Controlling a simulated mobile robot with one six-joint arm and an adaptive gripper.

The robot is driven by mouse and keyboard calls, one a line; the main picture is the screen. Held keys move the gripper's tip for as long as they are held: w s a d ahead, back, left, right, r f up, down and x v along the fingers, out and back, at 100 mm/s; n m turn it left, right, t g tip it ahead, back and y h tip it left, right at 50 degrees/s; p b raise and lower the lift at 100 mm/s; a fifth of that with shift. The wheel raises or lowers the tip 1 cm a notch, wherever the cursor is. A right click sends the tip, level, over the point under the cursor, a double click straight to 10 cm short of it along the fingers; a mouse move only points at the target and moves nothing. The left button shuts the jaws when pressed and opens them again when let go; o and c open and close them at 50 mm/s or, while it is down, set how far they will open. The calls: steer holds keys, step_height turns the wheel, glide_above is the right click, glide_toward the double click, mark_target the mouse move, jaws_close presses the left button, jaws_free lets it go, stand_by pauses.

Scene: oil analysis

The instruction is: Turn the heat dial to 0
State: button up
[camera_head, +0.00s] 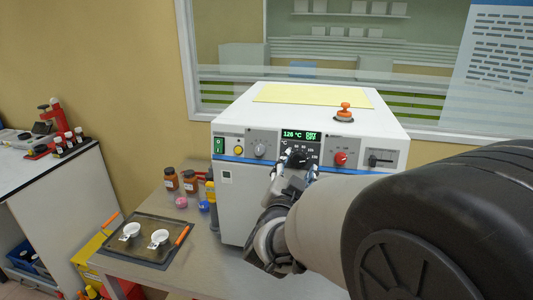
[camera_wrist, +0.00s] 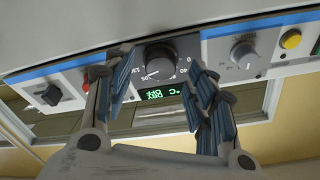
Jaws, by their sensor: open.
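The heat dial (camera_head: 298,158) is a black knob on the front panel of the white machine, below the green display (camera_head: 301,134), which appears to read about 126 °C. In the wrist view, which is upside down, the dial (camera_wrist: 160,66) sits in a ring of printed numbers, with the display (camera_wrist: 161,92) beneath it. The dial's exact setting is too small to read surely. My gripper (camera_head: 296,173) is open in front of the dial. In the wrist view, my gripper (camera_wrist: 159,80) has its padded fingers on either side of the dial, with visible gaps.
A grey knob (camera_head: 260,149) and a red knob (camera_head: 340,158) flank the dial. An orange-topped fitting (camera_head: 345,112) stands on the machine (camera_head: 233,200). A tray (camera_head: 150,255) with two white cups and brown bottles (camera_head: 190,181) are on the table to the left.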

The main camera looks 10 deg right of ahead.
mark_target(299, 160)
steer(key=shift+x, duration=1.1)
steer(key=shift+c, duration=0.5)
steer(key=c, duration=1)
